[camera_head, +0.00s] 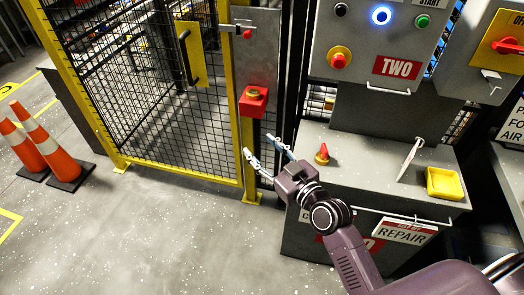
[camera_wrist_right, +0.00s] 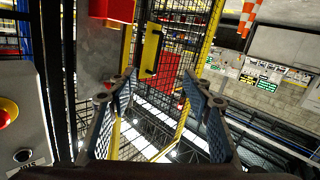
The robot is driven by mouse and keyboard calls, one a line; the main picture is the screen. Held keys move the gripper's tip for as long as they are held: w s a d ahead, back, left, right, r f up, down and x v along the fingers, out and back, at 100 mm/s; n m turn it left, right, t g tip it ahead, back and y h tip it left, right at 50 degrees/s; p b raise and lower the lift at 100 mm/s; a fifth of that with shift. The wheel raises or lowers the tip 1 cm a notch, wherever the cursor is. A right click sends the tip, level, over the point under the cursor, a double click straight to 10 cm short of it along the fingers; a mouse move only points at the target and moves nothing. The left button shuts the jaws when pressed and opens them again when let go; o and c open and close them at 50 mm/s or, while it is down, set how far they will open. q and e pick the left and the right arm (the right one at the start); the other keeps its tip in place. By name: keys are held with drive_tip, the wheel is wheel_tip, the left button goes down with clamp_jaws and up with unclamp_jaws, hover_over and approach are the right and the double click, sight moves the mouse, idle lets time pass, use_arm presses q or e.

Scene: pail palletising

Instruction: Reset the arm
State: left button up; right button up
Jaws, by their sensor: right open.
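My right gripper (camera_head: 267,160) is raised in front of the yellow-framed cage gate, left of the grey control station. Its fingers are spread apart with nothing between them. In the right wrist view the open fingers (camera_wrist_right: 160,105) frame the gate mesh and the yellow handle plate (camera_wrist_right: 151,52). The purple right arm comes in from the bottom right. My left gripper is not in either view.
The control station (camera_head: 355,185) carries a red knob (camera_head: 322,154), a yellow tray (camera_head: 444,184) and a REPAIR tag (camera_head: 404,231). A red box (camera_head: 254,100) sits on the gate post. Orange cones (camera_head: 50,148) stand left on open floor.

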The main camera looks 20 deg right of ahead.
drive_tip(key=shift+s+a+f, duration=0.1)
drive_tip(key=shift+s+f, duration=0.1)
drive_tip(key=shift+f, duration=0.05)
idle(0.3)
drive_tip(key=s+d+f+m+g+h, duration=0.15)
drive_tip(key=s+f, duration=0.25)
drive_tip(key=f, duration=0.8)
drive_tip(key=s+f+g+h, duration=0.1)
drive_tip(key=s+f+g, duration=0.25)
drive_tip(key=f, duration=0.85)
drive_tip(key=s+d+f+m+g+h, duration=0.15)
drive_tip(key=s+f, duration=0.25)
drive_tip(key=f, duration=0.8)
drive_tip(key=s+d+f+g, duration=0.1)
drive_tip(key=s+f+g, duration=0.3)
drive_tip(key=s+f, duration=0.95)
drive_tip(key=s+d+f+g, duration=0.1)
drive_tip(key=s+f, duration=0.3)
drive_tip(key=s, duration=0.7)
drive_tip(key=s+d+f+g+h, duration=0.1)
drive_tip(key=s+d+f+g, duration=0.1)
drive_tip(key=s, duration=1)
wheel_tip(320, 180, down, 2)
drive_tip(key=shift+s+d+g, duration=0.15)
drive_tip(key=shift+d+g, duration=0.05)
drive_tip(key=shift+g, duration=0.55)
drive_tip(key=shift+c, duration=0.5)
